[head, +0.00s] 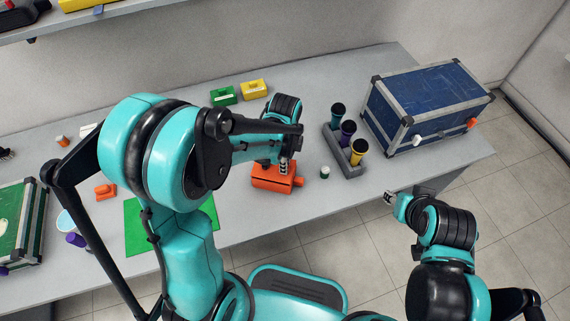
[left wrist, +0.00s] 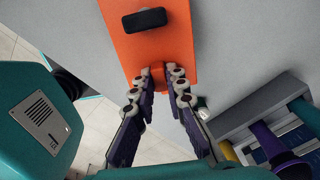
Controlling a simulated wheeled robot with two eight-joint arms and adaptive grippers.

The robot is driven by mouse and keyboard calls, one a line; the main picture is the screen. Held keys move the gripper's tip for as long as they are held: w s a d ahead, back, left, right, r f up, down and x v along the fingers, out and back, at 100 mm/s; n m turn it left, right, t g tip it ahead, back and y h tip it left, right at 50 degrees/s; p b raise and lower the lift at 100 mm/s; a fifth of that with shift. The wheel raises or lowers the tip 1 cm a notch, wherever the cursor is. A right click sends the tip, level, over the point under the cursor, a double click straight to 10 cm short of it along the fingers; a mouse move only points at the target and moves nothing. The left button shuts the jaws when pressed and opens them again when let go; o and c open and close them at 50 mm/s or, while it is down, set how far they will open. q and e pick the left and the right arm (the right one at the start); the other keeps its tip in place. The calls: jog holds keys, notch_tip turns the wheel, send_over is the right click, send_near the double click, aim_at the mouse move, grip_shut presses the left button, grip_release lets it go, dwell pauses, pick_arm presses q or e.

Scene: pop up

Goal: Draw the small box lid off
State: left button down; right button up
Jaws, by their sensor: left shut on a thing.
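The small orange box (head: 273,179) lies on the grey table in front of me, with an orange end piece at its right side. In the left wrist view its orange top (left wrist: 170,30) fills the upper middle and carries a black handle (left wrist: 145,20). My left gripper (head: 284,166) comes down over the right part of the box. In the left wrist view its fingertips (left wrist: 160,75) close in at the near edge of the orange lid. The exact grip is partly hidden by the fingers. My right gripper (head: 391,198) is off the table's front edge, too small to read.
A large blue case (head: 420,100) stands farther right. Green (head: 223,95) and yellow (head: 254,89) boxes lie behind. A green mat (head: 133,235) lies left.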

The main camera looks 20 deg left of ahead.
pick_arm(q)
jog(key=shift+r, duration=0.1)
jog(key=shift+r+p, duration=1.4)
jog(key=shift+r, duration=0.4)
